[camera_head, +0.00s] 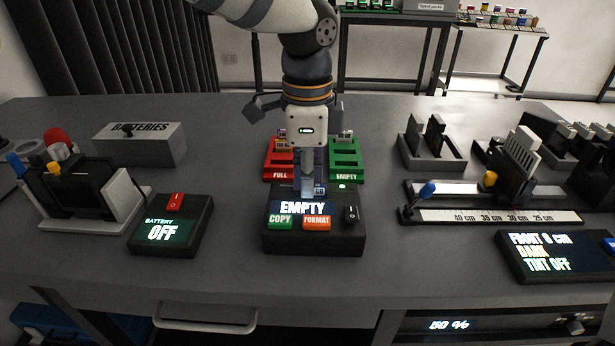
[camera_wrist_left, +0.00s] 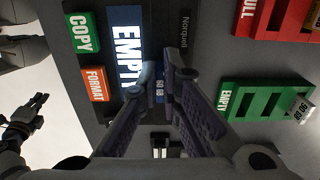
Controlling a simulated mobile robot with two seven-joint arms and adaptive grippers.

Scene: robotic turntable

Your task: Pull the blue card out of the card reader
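The black card reader (camera_head: 338,240) stands mid-table with a lit screen reading EMPTY, a green COPY button and an orange FORMAT button. The blue card (camera_head: 320,189) shows at the reader's rear, beside my left gripper's fingertips. My left gripper (camera_head: 308,190) points down at it. In the left wrist view the card's blue label (camera_wrist_left: 159,87) lies between the two fingertips (camera_wrist_left: 162,72). Whether the fingers press on the card is unclear. A dark gripper, apparently my right one (camera_wrist_left: 36,108), is small at the left of that view, off the table; its finger state is unclear.
Behind the reader are a red FULL rack (camera_head: 280,172) and a green EMPTY rack (camera_head: 346,172), each with a card. A battery switch box (camera_head: 172,225) is on the left. A ruled rail (camera_head: 490,216) is on the right. The table's front strip is clear.

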